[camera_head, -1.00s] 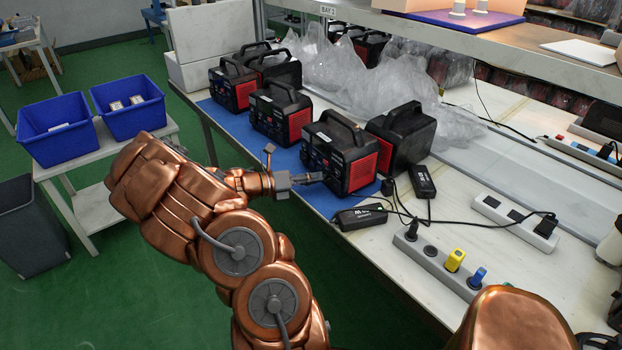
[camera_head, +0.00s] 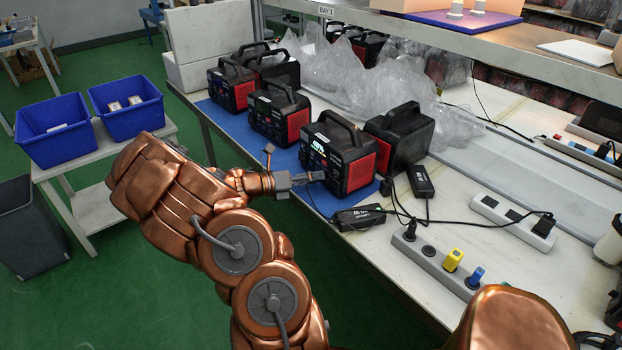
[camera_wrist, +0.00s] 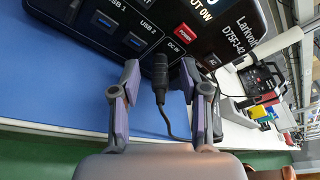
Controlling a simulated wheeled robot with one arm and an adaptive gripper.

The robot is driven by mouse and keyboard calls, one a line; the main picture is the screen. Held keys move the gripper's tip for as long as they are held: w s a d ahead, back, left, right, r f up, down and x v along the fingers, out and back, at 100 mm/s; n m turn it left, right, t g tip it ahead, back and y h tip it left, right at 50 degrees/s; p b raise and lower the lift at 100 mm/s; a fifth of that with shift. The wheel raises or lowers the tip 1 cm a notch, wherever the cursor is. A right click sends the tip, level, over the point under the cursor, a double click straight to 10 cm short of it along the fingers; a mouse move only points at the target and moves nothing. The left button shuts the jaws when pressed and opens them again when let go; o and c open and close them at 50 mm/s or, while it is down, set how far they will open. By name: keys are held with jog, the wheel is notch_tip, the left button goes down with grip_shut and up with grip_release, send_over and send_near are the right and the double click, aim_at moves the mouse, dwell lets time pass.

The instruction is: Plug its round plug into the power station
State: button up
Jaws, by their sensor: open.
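The nearest power station (camera_head: 361,172) is a black and red box with a top handle, on the blue mat. Its front display (camera_head: 319,148) is lit. In the wrist view its front panel (camera_wrist: 85,37) fills the top, tilted, with USB ports, a red POWER button and a DC IN label. The black round plug (camera_wrist: 156,68) stands against the panel near that label and appears seated in the socket; the socket itself is hidden. Its cable (camera_wrist: 166,121) hangs down behind. My gripper (camera_head: 308,177) is open in front of the panel, with its fingers (camera_wrist: 159,72) on either side of the plug, apparently apart from it.
Another power station (camera_head: 405,135) stands close behind to the right, and several more stand at the back left. A black adapter (camera_head: 358,217) lies by the mat. A power strip (camera_head: 437,264) with yellow and blue plugs lies along the front. Plastic wrap (camera_head: 375,85) is heaped behind.

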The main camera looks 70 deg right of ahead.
jog(key=v, duration=1.2)
dwell(0.8)
jog(key=s+a+r+m+t+y+p, duration=0.3)
jog(key=a+r+m+y, duration=0.1)
jog(key=a, duration=1)
jog(key=s+a+r+m+t+y+p, duration=0.3)
jog(key=a+r+m, duration=0.3)
jog(key=a, duration=0.8)
jog(key=s+a+r+m+t+y+p, duration=0.3)
jog(key=a+m, duration=0.5)
jog(key=a, duration=0.6)
notch_tip(320, 180, up, 3)
jog(key=shift+s+a+r+y+p, duration=0.1)
jog(key=shift+s+a+y+p, duration=0.15)
jog(key=shift+s+y+p, duration=0.8)
jog(key=shift+w+h, duration=0.15)
jog(key=shift+h, duration=0.1)
